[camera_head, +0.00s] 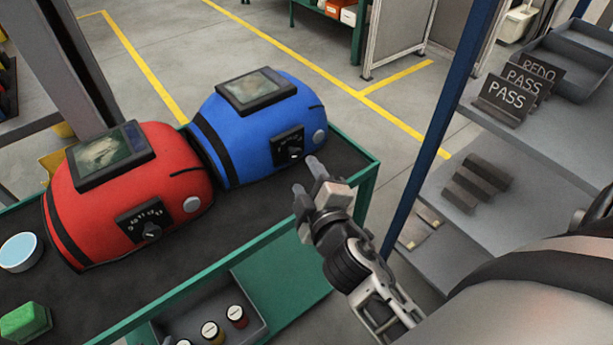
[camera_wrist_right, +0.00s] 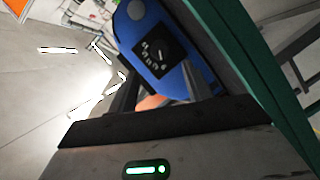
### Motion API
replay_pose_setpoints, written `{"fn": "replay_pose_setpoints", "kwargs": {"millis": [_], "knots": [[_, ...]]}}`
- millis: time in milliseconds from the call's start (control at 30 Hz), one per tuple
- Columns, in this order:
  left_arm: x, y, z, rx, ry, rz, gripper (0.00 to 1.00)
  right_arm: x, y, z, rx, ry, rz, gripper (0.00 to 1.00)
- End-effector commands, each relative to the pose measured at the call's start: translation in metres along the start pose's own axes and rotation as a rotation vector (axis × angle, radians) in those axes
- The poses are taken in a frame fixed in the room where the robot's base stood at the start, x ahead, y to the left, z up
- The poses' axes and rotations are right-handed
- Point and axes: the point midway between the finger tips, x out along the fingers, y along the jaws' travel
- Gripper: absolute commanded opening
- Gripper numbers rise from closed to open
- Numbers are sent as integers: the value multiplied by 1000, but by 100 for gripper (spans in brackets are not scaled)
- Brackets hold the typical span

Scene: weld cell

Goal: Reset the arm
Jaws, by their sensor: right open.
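My right gripper (camera_head: 307,178) is open and empty in the head view. It hangs in the air at the right end of the green-framed bench, close to the front of the blue welding helmet. Its arm comes in from the lower right. In the right wrist view the gripper's fingers (camera_wrist_right: 155,90) show apart, with the blue helmet (camera_wrist_right: 165,40) and its dial beyond them. My left gripper is in neither view.
A red helmet (camera_head: 130,185) and the blue helmet (camera_head: 255,125) stand on the green-framed bench (camera_head: 265,240). A cyan-topped tub (camera_head: 20,252) and green block (camera_head: 25,322) are at left. A grey shelf (camera_head: 560,150) with PASS and REDO signs stands right, behind a blue post (camera_head: 440,120).

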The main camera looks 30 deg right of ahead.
Motion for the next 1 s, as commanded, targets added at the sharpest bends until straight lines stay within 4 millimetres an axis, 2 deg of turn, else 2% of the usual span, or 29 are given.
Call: {"fn": "replay_pose_setpoints", "kwargs": {"millis": [300,467,600,700,1000], "knots": [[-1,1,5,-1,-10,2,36,0,0,2,9,-8,-4,50],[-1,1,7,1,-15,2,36,-8,-1,24,140,-125,-63,50],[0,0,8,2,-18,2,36,-31,-13,53,348,-312,-199,50],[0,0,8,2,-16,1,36,-51,-26,64,464,-422,-307,50],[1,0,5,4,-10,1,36,-109,-56,69,643,-642,-585,50]]}}
